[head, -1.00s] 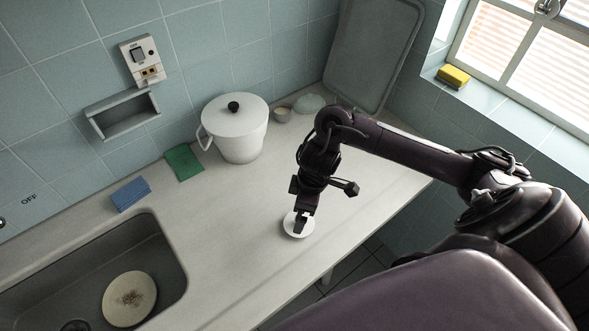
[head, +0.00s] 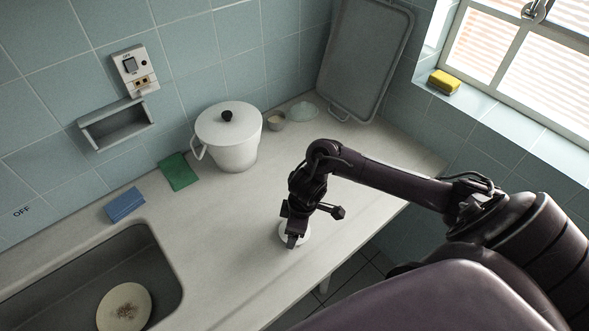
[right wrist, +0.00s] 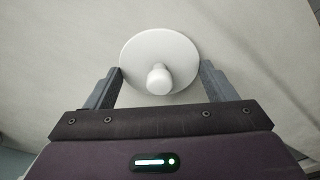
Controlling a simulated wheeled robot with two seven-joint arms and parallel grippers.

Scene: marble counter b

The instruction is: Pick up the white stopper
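The white stopper (head: 303,234) is a round disc with a knob, lying on the marble counter near its front edge. In the right wrist view the stopper (right wrist: 160,47) lies ahead with its knob facing the camera. My right gripper (head: 292,239) reaches down over it, hiding part of it in the head view. In the right wrist view the gripper (right wrist: 161,70) is open, one finger on each side of the knob, with gaps between. Nothing is held. My left gripper is out of view.
A green cloth (head: 179,172) and blue sponge (head: 125,205) lie left. The sink (head: 155,265) holds a plate (head: 122,305). The counter around the stopper is clear.

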